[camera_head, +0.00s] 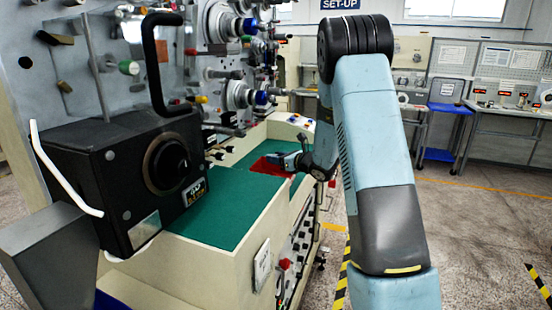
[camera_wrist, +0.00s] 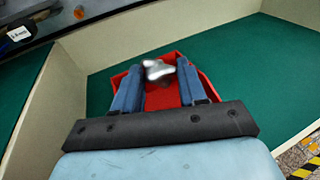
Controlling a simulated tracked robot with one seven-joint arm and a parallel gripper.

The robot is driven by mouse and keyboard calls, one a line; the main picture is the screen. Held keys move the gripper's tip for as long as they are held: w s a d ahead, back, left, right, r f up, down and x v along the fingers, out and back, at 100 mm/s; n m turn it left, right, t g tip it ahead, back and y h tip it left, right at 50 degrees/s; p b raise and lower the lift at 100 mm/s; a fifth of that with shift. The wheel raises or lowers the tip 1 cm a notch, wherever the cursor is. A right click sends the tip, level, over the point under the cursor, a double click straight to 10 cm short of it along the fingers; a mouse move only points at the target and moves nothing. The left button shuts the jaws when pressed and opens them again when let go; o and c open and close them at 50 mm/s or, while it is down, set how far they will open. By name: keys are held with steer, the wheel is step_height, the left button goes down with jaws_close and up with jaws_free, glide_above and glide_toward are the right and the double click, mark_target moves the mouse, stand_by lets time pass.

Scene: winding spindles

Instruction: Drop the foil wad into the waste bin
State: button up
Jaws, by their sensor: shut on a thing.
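The foil wad (camera_wrist: 157,69) is a small, crumpled silver lump between my gripper's fingertips in the wrist view. My gripper (camera_wrist: 159,72) is shut on it with its two blue fingers. A red open container (camera_wrist: 204,85), perhaps the waste bin, shows beneath the fingers and the wad, with its red floor visible between the fingers. In the head view my gripper (camera_head: 282,158) is over the green surface beside the red container (camera_head: 262,166). The wad cannot be made out there. The height of the wad above the container's floor is hard to tell.
The green worktop (camera_head: 220,205) has pale raised walls (camera_wrist: 72,62) around it and is bare on both sides of the container. A black machine box (camera_head: 135,175) with a handle stands at the left. Spindles (camera_head: 240,95) stick out from the panel behind.

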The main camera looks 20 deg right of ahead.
steer(key=o, duration=1.2)
steer(key=v, duration=1.3)
steer(key=shift+s+d, duration=0.15)
steer(key=shift+s, duration=0.15)
